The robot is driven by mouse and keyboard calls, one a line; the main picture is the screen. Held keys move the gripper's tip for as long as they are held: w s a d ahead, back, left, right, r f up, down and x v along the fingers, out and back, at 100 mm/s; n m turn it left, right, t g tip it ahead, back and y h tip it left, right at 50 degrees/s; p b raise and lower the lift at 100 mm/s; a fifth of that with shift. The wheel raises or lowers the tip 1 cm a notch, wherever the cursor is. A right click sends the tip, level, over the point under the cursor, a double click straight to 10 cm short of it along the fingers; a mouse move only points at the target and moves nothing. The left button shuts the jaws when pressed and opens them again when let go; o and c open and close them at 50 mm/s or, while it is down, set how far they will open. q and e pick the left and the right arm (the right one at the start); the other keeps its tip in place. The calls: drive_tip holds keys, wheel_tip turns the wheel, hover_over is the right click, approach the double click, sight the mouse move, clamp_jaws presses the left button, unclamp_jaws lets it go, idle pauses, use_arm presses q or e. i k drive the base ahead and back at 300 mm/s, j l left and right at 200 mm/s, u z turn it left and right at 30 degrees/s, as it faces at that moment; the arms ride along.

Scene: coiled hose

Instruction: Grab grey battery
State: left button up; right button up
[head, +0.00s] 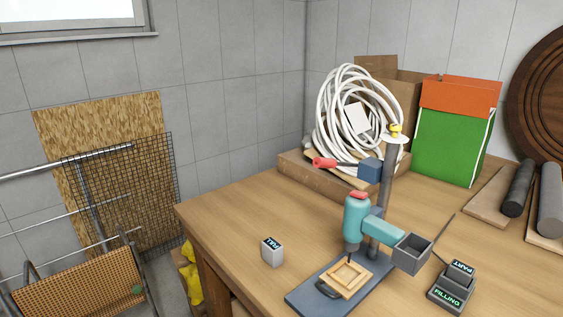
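A small light-grey block with a dark label on top, which looks like the grey battery (272,253), sits upright on the wooden table (236,222) near its left edge. The label seems to read "FULL". A second, darker block (460,271) marked "PART" sits in a dark base (446,297) marked "FILLING" at the right front. Neither of my grippers shows in the head view, so nothing is seen near the blocks.
A teal drill press (357,221) on a blue-grey base (306,298) stands right of the grey block. Behind are a coiled white hose (326,117), a green and orange box (447,148) and dark cylinders (517,188). Table around the grey block is clear.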

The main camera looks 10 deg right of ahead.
sight(272, 251)
drive_tip(key=z, duration=0.55)
drive_tip(key=i+j+z, duration=0.25)
drive_tip(key=j+z, duration=0.2)
drive_tip(key=j, duration=0.15)
drive_tip(key=i+j+z, duration=0.1)
drive_tip(key=j+z, duration=0.35)
drive_tip(key=j, duration=0.25)
drive_tip(key=i, duration=0.05)
